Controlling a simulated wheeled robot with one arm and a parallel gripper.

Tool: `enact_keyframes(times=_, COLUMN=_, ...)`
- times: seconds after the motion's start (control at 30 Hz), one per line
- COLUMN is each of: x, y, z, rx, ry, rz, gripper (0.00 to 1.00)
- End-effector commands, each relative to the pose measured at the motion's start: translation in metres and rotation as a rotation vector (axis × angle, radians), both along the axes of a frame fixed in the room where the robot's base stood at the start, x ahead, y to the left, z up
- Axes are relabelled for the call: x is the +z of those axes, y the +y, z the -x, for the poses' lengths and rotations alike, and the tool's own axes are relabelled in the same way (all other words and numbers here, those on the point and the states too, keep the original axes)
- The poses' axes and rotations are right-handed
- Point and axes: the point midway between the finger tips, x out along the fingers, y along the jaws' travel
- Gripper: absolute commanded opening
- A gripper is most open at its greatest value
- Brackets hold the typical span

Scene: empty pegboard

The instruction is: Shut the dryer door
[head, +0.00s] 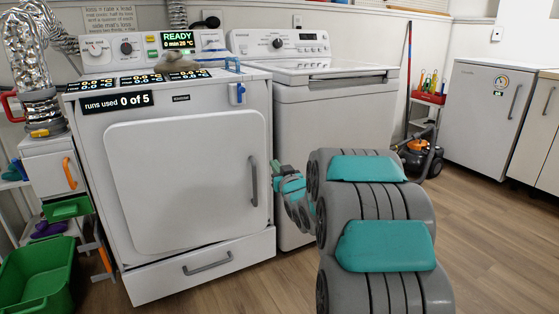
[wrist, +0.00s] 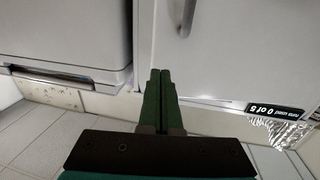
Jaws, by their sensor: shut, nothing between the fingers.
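The dryer (head: 200,94) is the white machine at the left in the head view. Its square white door (head: 180,180) lies flat, or very nearly flat, against the front; I cannot tell whether it is fully latched. A grey handle (head: 253,181) is on the door's right side. My gripper (head: 276,166) is just right of this handle, near the dryer's right edge. In the wrist view my gripper (wrist: 160,73) has its dark fingers together and empty, pointing along the door's edge. The dryer door (wrist: 240,50) fills the right there, with the handle (wrist: 185,18) at the top.
A white washer (head: 330,135) stands right beside the dryer. A drawer (head: 205,263) with a handle sits below the dryer door. A green bin (head: 38,275) stands on the floor at the left. An orange vacuum (head: 420,155) stands farther back. The wood floor at the right is clear.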

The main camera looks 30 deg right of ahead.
Motion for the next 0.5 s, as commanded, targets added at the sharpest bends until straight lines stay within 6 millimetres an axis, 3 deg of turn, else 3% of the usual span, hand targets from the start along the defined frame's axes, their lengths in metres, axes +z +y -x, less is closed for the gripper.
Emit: enact_keyframes(times=0.5, x=0.001, y=-0.009, z=-0.080, rx=0.001, ry=0.000, rz=0.001, gripper=0.00)
